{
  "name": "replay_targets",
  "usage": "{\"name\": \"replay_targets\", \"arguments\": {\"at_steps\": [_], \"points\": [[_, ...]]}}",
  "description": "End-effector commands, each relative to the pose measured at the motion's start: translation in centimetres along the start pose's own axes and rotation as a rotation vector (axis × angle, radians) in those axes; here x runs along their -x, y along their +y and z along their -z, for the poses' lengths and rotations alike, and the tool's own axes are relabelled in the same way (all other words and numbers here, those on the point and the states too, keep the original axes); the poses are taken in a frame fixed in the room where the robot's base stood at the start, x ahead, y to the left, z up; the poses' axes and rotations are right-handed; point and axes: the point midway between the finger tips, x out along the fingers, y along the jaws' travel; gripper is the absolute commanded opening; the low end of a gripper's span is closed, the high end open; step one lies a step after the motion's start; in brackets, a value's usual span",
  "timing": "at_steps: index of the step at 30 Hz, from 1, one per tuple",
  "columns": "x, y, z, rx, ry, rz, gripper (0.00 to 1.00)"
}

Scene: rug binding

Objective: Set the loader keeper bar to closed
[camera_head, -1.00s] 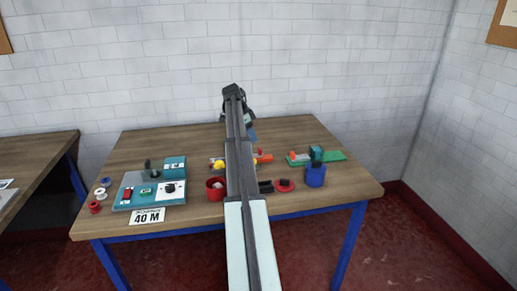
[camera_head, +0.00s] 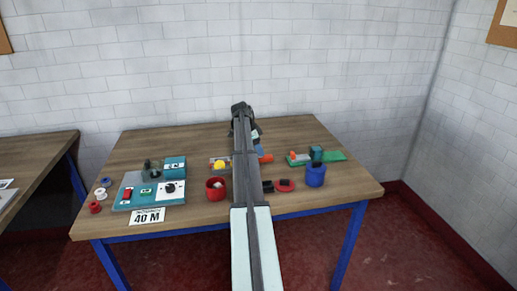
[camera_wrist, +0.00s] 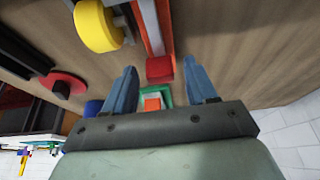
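The likely loader is the fixture in the middle of the table, with an orange bar (camera_head: 266,158) and a yellow roller (camera_head: 220,164). My arm hides its middle in the head view. In the wrist view the orange bar (camera_wrist: 150,25) runs beside the yellow roller (camera_wrist: 97,25). A red block (camera_wrist: 159,68) is at the bar's end, between the fingers' lines and apparently not touched. I cannot tell which part is the keeper bar, or its setting. My gripper (camera_wrist: 161,86) is open and empty; its blue fingertips (camera_head: 259,150) partly show in the head view.
A green fixture (camera_head: 331,156) and a blue cup (camera_head: 315,176) stand to the right. A red cup (camera_head: 215,188) and a red disc (camera_head: 285,185) are in front. A teal control panel (camera_head: 125,203) and small spools (camera_head: 101,194) are at left. The back table edge is clear.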

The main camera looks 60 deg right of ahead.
Motion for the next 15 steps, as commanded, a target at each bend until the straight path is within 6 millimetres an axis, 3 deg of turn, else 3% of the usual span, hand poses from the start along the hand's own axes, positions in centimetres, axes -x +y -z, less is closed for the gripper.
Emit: {"name": "replay_targets", "arguments": {"at_steps": [2,15], "points": [[0.02,0.0,0.0,0.0,0.0,0.0,0.49],[0.03,0.01,0.0,0.0,0.0,0.0,0.07]]}}
